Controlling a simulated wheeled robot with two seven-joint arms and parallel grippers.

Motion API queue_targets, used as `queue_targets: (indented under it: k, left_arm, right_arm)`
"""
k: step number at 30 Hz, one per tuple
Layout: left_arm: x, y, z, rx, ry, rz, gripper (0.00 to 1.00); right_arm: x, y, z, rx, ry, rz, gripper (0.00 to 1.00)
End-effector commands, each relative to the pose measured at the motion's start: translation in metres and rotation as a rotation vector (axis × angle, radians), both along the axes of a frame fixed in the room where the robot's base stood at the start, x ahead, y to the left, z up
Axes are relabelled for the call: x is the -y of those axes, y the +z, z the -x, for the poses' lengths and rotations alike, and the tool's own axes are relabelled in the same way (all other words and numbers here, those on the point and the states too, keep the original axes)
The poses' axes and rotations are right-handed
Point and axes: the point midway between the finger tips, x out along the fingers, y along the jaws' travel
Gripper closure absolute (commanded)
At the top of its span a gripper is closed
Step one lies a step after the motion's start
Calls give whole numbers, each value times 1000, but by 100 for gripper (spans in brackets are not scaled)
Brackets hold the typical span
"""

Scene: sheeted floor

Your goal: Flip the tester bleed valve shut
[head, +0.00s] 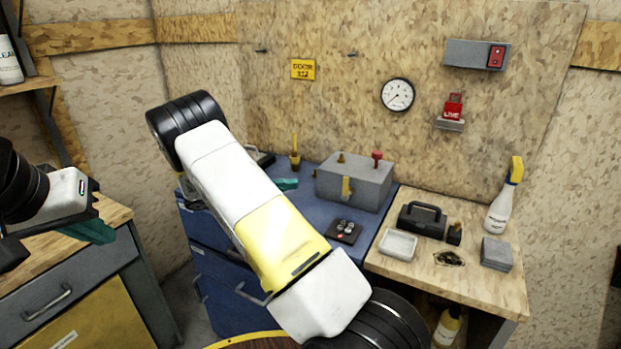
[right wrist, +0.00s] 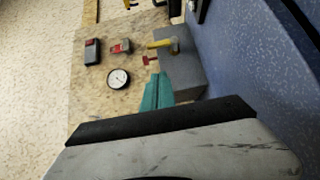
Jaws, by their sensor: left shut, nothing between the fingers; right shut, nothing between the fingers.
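The tester is a grey box (head: 352,185) on the blue bench. A yellow lever (head: 347,188) stands upright on its front face, and a red knob (head: 377,158) and a small brass fitting (head: 340,158) are on top. No label shows which is the bleed valve. In the right wrist view the yellow lever (right wrist: 160,43) and grey box (right wrist: 182,72) lie just beyond my fingers. My right gripper (head: 288,184) is shut and empty, left of the box and apart from the lever; its teal fingers (right wrist: 157,90) show closed. My left gripper (head: 98,232) is shut and empty at far left.
A small dark block with round buttons (head: 343,231) lies in front of the tester. A white tray (head: 398,245), black toolbox (head: 422,220) and spray bottle (head: 502,205) stand on the wooden bench. A gauge (head: 397,95) hangs on the wall. My right arm covers the blue bench's left part.

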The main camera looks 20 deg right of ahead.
Motion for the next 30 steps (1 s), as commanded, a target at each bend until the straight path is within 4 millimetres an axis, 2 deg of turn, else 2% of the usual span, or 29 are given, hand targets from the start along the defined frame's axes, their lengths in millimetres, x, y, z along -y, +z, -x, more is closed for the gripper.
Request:
queue_targets:
  k: [6,17,23,30]
  left_arm:
    - [0,0,0,0,0,0,100]
    - [0,0,0,0,0,0,100]
    - [0,0,0,0,0,0,100]
    - [0,0,0,0,0,0,100]
  right_arm:
    - [-6,-3,-7,13,25,56,100]
    - [-2,-4,-7,12,23,54,100]
    - [25,-3,-4,11,19,54,100]
    - [77,-3,1,11,18,53,100]
